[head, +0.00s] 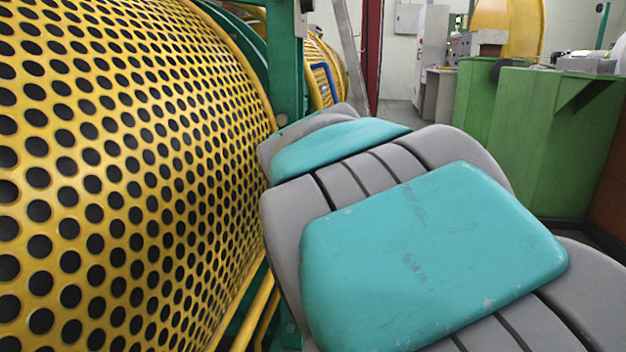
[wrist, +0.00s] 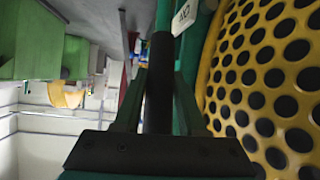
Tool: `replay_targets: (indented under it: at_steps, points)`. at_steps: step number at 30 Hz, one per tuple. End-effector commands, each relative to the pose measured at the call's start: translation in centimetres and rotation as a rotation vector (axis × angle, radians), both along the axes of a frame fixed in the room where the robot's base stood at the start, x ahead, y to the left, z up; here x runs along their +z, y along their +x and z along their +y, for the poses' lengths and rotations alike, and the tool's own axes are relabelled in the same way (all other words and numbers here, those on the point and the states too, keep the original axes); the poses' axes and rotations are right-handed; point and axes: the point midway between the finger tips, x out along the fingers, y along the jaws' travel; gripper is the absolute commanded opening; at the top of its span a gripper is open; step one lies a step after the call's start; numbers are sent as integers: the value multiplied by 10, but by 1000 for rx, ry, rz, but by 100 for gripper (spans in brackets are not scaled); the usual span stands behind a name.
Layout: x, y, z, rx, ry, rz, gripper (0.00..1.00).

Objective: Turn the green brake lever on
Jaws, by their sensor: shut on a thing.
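The brake lever shows in the wrist view as a dark, straight handle (wrist: 160,100) with a green part (wrist: 164,14) beyond it. My gripper (wrist: 159,76) has one finger on each side of the dark handle and is shut on it. A small white label (wrist: 183,17) with dark letters, seen turned around, is just right of the lever's green part. In the head view my grey and teal arm covers the middle, and the gripper and lever are hidden behind it.
A yellow drum with round black holes (head: 110,150) fills the left of the head view and the right of the wrist view (wrist: 270,85), close to my gripper. A green post (head: 286,60) stands behind it. Green machine housings (head: 535,140) stand at the right.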

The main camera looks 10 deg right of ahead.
Motion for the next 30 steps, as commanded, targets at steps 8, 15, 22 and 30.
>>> replay_targets:
  at_steps: [8, 15, 22, 30]
  points:
    - [-3, -4, 1, -1, -5, -13, 0]
    - [-4, -5, 1, -2, -5, -8, 0]
    - [-3, -5, 1, -1, -5, -11, 61]
    - [-2, -4, 1, -1, -5, -14, 69]
